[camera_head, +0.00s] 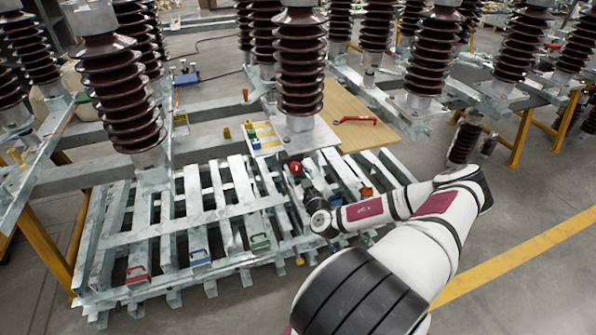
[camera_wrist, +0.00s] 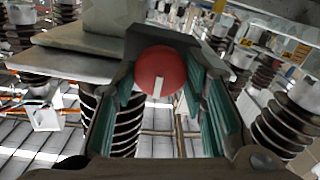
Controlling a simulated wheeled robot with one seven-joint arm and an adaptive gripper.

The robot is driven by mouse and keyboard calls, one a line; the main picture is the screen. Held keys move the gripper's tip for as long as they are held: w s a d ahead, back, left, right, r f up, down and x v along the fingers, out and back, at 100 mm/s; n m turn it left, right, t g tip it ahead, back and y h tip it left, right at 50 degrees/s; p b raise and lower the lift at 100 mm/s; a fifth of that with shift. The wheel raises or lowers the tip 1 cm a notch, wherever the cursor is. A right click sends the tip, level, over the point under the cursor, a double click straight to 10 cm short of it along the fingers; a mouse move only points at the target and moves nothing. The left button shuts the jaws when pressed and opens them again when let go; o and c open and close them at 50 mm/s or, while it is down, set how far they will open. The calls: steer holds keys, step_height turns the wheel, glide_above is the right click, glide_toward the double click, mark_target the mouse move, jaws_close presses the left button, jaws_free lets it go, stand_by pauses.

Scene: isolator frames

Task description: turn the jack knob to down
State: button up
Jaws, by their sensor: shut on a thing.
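The jack knob (camera_wrist: 160,72) is a red round knob with a short white mark on its face. In the wrist view it sits between the two finger pads of my gripper (camera_wrist: 162,88), which is shut on it. The white mark points down and slightly left in that view. In the head view the red knob (camera_head: 295,168) shows small at the end of my arm, beside the base of a brown insulator. My gripper (camera_head: 298,176) is dark and small there, and its fingers are hard to make out.
Ribbed brown insulators (camera_head: 300,62) stand on grey metal frames around the knob. A slatted metal rack (camera_head: 190,210) lies below, with red, blue and green handles along its front. A wooden board (camera_head: 352,112) with a red-handled tool (camera_head: 358,120) lies behind. Open floor is at the right.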

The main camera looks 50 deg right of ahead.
stand_by(0.4)
steer(key=o, duration=1.2)
steer(key=shift+c, duration=0.2)
steer(key=v, duration=1.2)
